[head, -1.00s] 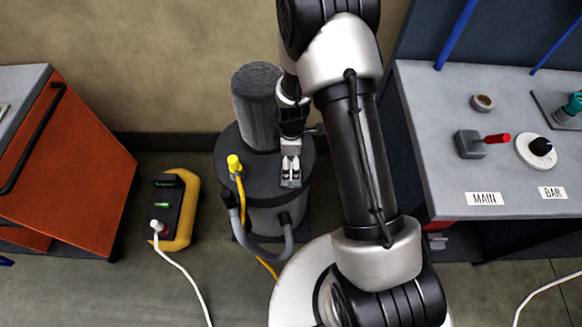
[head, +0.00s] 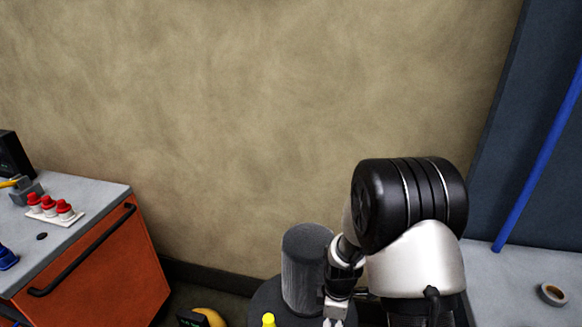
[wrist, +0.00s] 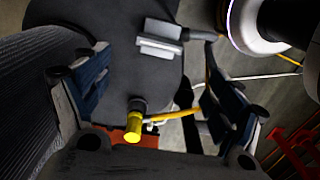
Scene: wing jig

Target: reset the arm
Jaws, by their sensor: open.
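My gripper (wrist: 155,78) is open in the wrist view, with its two fingers spread and nothing between the pads. It is over the dark round lid (wrist: 125,60) of a canister machine. A yellow-topped knob or plug (wrist: 133,128) and a grey metal block (wrist: 160,38) show on the lid beyond the fingers. In the head view my arm (head: 415,255) comes up at the lower right and bends down beside a grey ribbed cylinder (head: 304,270) on the canister. The bottom edge cuts off the fingertips there.
An orange cabinet (head: 100,270) with red-capped pieces (head: 50,207) on its grey top stands at left. A grey bench (head: 500,285) with a tape roll (head: 552,293) is at right. The ribbed cylinder is close beside my wrist. Bare wall (head: 240,120) fills the middle.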

